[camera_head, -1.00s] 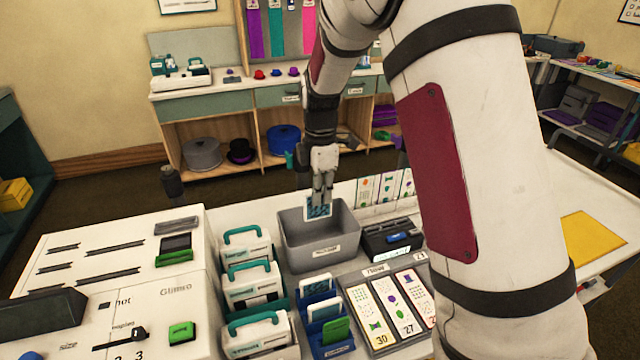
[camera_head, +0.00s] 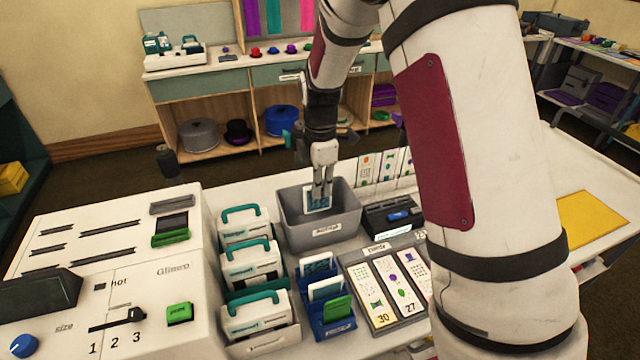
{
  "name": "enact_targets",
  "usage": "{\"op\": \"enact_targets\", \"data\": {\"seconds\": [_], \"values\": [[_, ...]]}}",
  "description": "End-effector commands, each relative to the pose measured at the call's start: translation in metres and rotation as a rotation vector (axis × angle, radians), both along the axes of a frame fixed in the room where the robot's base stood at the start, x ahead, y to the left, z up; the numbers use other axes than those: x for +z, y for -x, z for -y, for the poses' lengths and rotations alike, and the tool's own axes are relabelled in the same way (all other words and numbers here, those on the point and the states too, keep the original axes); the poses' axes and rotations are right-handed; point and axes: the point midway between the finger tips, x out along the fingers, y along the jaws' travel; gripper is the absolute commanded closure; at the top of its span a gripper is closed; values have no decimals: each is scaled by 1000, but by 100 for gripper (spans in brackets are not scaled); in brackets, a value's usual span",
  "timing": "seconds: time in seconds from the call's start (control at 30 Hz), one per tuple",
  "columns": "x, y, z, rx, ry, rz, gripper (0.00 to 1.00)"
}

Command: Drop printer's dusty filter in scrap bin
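My gripper (camera_head: 322,188) points down over the grey scrap bin (camera_head: 342,231). It is shut on a small filter (camera_head: 317,201), a flat panel with a pale frame and a blue-teal face.
Teal-handled white cases (camera_head: 250,267) stand between printer and bin. A blue rack (camera_head: 327,308) holds upright cards in front of the bin. A card tray (camera_head: 385,283) and a dark box (camera_head: 392,216) sit to the right.

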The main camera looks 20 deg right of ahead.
Motion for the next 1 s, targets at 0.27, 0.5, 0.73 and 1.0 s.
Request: {"op": "enact_targets", "data": {"seconds": [0.27,0.5,0.73,1.0], "values": [[0,0,0,0,0,0,67],[9,-1,0,0,-1,3,67],[50,-1,0,0,-1,6,67],[100,0,0,-1,-1,4,67]]}}
